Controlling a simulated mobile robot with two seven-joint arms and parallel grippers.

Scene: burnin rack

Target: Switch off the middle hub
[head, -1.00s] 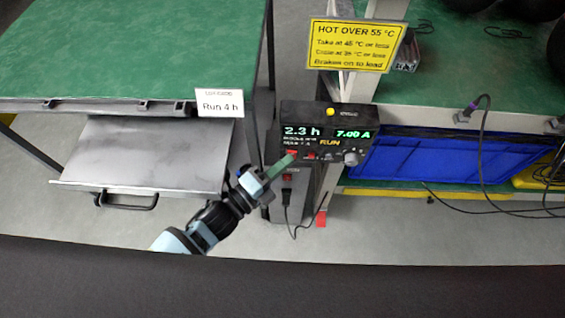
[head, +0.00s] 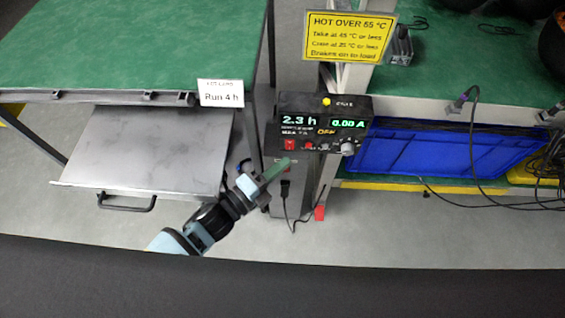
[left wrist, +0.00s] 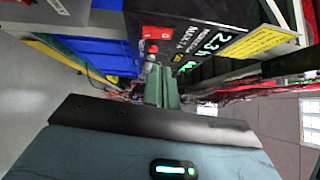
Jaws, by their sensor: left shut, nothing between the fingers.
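A black control box (head: 322,110) on the rack post reads 2.3 h, 0.00 A and OFF. On its front are a red rocker switch (head: 289,145), a small red button (head: 308,146), a grey knob (head: 348,149) and a yellow lamp on top. My left gripper (head: 286,162) has green fingers, shut and empty, just below the red switch and apparently apart from it. In the left wrist view the shut fingers (left wrist: 162,86) point toward the box (left wrist: 180,30), with its red switch (left wrist: 155,33) in sight. Which hub is the middle one cannot be told. My right gripper is out of view.
A yellow warning sign (head: 350,37) stands above the box. A blue crate (head: 420,152) sits under the right bench, with cables (head: 475,130) hanging there. A metal drawer (head: 145,150) is at left, beside a "Run 4 h" card (head: 221,93). Dark round parts show at upper right.

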